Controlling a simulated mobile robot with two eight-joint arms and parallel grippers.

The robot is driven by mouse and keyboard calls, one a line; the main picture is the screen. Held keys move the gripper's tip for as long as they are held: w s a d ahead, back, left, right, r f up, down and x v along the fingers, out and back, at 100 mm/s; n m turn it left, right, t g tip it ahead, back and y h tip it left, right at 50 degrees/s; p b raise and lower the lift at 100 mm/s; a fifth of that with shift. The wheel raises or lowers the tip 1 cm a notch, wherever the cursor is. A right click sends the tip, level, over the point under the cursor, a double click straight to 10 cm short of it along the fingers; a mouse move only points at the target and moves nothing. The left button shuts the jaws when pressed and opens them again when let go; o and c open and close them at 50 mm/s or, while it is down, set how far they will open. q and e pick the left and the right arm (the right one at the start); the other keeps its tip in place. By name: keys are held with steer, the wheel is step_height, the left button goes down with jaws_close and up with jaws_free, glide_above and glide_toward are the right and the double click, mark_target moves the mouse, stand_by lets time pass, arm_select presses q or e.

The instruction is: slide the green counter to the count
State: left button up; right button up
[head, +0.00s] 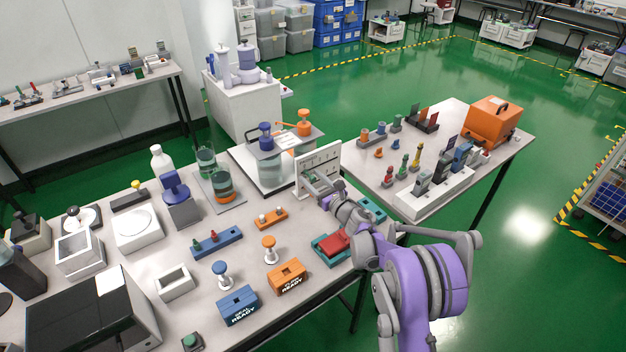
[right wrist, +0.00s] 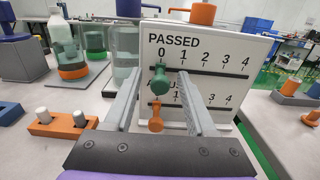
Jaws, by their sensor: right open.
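A white scale board (head: 318,160) stands upright at the right end of the near table. In the right wrist view the board (right wrist: 228,48) reads PASSED over a row of marks from 0 to 4, with a second row below. The green counter (right wrist: 159,78) sits on the upper dark track under 0. An orange counter (right wrist: 156,115) sits below it at the left of the lower track. My right gripper (head: 322,186) is open in front of the board. In its wrist view the fingers (right wrist: 158,80) are on either side of the green counter, with a gap each side.
Blue (head: 238,304) and orange (head: 288,276) READY boxes lie on the near table. An orange block with pegs (right wrist: 62,123) lies left of the fingers. Glass cylinders (head: 206,163) stand behind. Another table (head: 376,165) with coloured pieces is to the right.

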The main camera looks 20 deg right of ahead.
jaws_close()
stand_by(1.3)
